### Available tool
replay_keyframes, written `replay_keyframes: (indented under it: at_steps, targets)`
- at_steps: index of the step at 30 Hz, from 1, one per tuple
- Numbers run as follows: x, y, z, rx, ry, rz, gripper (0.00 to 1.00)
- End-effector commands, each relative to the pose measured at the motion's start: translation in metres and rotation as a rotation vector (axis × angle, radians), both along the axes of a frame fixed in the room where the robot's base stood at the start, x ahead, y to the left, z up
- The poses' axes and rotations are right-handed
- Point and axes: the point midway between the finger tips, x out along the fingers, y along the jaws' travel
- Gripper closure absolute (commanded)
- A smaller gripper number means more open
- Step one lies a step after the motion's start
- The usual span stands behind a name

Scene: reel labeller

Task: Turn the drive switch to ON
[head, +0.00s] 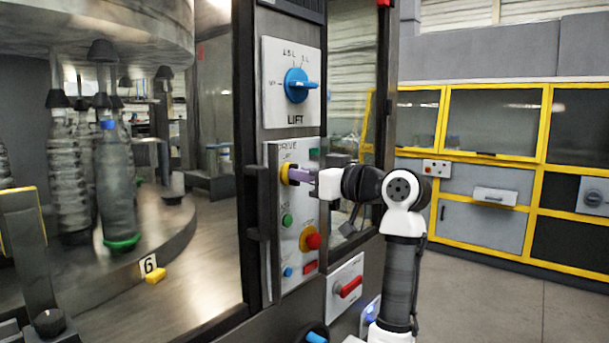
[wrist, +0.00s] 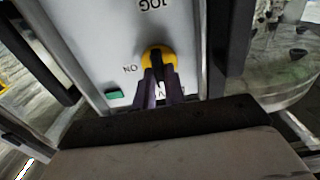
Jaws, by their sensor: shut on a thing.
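The drive switch is a yellow round knob (head: 285,174) on the light control panel in the head view, below the DRIVE label. In the wrist view, which sees the panel upside down, the knob (wrist: 171,58) has a dark handle. ON reads to its left and JOG above it. My gripper (head: 298,174) reaches in from the right, its purple fingers at the knob. In the wrist view my gripper (wrist: 158,82) is shut on the handle, one finger on each side. The fingers hide part of the handle and a label, so I cannot tell its exact setting.
The blue LIFT switch (head: 297,85) is above. A green button (head: 287,221), a red emergency button (head: 313,241) and a red-handled switch (head: 350,287) are below. A dark vertical door handle (head: 253,215) stands left of the panel. Open floor (head: 500,300) lies right.

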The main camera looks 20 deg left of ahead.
Motion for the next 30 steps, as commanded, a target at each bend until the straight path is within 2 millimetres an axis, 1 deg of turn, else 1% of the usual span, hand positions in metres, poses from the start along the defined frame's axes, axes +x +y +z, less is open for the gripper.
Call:
replay_keyframes:
  at_steps: [8,14,30]
  targets:
    - [-0.0001,0.0,0.0009,0.012,0.033,0.001,1.0]
    - [0.0003,0.0001,0.002,0.046,0.13,0.001,1.0]
    - [0.0025,-0.0008,0.0022,0.216,0.595,0.001,1.0]
